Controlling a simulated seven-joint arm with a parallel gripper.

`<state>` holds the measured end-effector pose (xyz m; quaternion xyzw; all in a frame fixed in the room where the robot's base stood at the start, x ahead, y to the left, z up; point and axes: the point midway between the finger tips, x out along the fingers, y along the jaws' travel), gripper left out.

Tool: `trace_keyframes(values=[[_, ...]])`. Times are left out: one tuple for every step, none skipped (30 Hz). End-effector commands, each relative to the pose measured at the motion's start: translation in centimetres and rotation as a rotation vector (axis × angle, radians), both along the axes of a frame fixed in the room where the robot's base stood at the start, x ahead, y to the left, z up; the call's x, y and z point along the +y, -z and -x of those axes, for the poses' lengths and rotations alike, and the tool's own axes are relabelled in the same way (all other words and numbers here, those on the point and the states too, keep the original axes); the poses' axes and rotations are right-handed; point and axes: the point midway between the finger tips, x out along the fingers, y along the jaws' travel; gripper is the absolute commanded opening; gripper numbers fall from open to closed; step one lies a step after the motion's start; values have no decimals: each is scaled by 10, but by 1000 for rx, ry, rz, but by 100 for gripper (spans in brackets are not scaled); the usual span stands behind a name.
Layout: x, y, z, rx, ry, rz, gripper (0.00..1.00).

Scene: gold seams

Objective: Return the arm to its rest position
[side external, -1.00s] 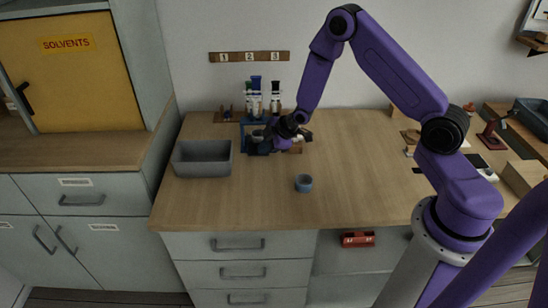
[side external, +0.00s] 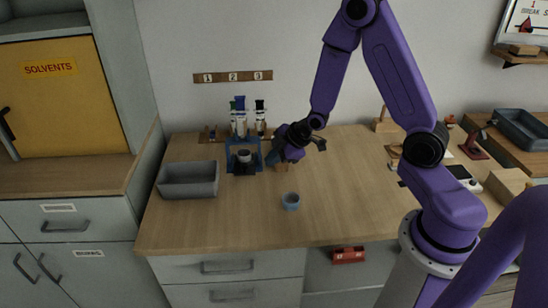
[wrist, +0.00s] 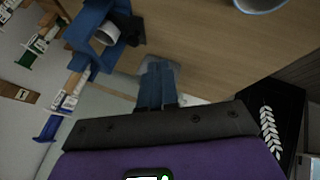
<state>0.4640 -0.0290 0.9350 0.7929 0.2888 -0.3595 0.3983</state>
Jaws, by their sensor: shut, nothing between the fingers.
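My purple arm reaches from the right over the wooden bench (side external: 340,200). My gripper (side external: 272,158) is above the back middle of the bench, just right of a blue stand (side external: 229,158). A dark and white cup (side external: 244,156) sits in the stand. In the wrist view my gripper (wrist: 158,72) has its blue-grey fingers together with nothing between them. The blue stand (wrist: 80,40) and the cup (wrist: 108,34) are to their upper left there, apart from the fingers.
A grey bin (side external: 187,181) stands at the left. A small blue-grey round dish (side external: 290,201) is at the front middle. Several capped tubes (side external: 240,119) stand behind the blue stand, under a numbered strip (side external: 232,76).

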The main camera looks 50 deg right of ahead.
Motion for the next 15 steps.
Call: trace_keyframes(values=[[-1,-3,1,-1,0,0,0],[-1,-3,2,-1,0,0,0],[0,-4,3,0,0,0,0],[1,-5,4,3,-2,0,0],[3,-7,5,8,-4,1,0],[7,-9,8,14,-7,0,0],[10,-12,10,24,-8,-1,0],[15,-14,13,34,-13,-1,0],[23,-18,19,53,-17,-3,0],[29,-22,24,69,-20,-2,0],[35,-26,29,87,-22,-3,0],[44,-32,38,112,-25,-3,0],[51,-37,46,131,-28,-3,0],[58,-41,54,153,-28,-2,0],[65,-47,65,179,-30,-1,0]])
